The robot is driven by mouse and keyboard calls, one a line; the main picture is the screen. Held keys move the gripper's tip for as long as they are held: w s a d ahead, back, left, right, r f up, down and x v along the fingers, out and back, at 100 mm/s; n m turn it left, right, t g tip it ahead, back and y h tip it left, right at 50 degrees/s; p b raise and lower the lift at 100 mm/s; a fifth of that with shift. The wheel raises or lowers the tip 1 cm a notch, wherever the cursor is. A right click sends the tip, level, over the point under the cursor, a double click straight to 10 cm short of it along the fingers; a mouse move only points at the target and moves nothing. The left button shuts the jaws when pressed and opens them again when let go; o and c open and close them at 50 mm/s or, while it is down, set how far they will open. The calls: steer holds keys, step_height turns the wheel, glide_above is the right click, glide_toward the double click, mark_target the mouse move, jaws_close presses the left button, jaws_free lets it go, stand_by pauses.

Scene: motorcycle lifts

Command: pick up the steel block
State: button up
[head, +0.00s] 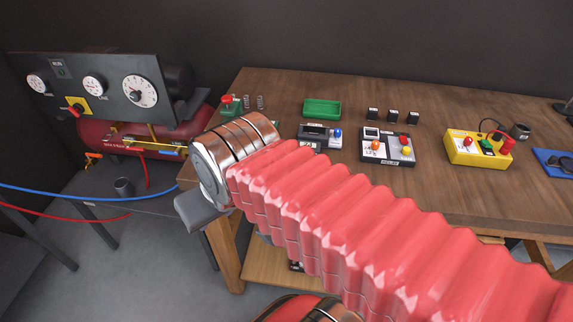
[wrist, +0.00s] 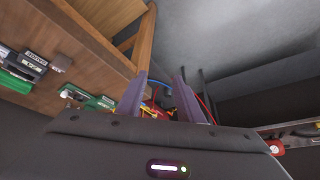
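My gripper (wrist: 160,82) shows in the wrist view with its two grey-purple fingers apart and nothing between them. In the head view, a grey part of my gripper (head: 203,212) sticks out below the metal end of my red-sleeved arm, off the left front corner of the workbench. I cannot make out a steel block for certain in either view. Several small dark blocks (head: 393,115) stand at the back of the bench, but their material is unclear. My arm hides part of the bench front and the shelf below.
The wooden workbench (head: 460,210) carries a green tray (head: 322,109), a black device with coloured buttons (head: 387,146) and a yellow box (head: 478,148). A red compressor (head: 110,135) with a gauge panel (head: 90,82) stands left. Blue and red hoses cross near it. Floor between is open.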

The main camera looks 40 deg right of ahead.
steer(key=w+d+m+g+y, duration=0.1)
steer(key=w+d+m, duration=0.2)
steer(key=d+m, duration=1)
steer(key=w+d+r+m+g+y, duration=0.1)
steer(key=w+d+m+y, duration=0.1)
steer(key=d+m, duration=1.1)
steer(key=w+d, duration=0.1)
steer(key=d, duration=0.3)
steer(key=shift+d+r+m, duration=0.15)
steer(key=shift+r+m, duration=0.1)
steer(key=shift+m, duration=0.05)
steer(key=x, duration=0.8)
steer(key=shift+f, duration=0.3)
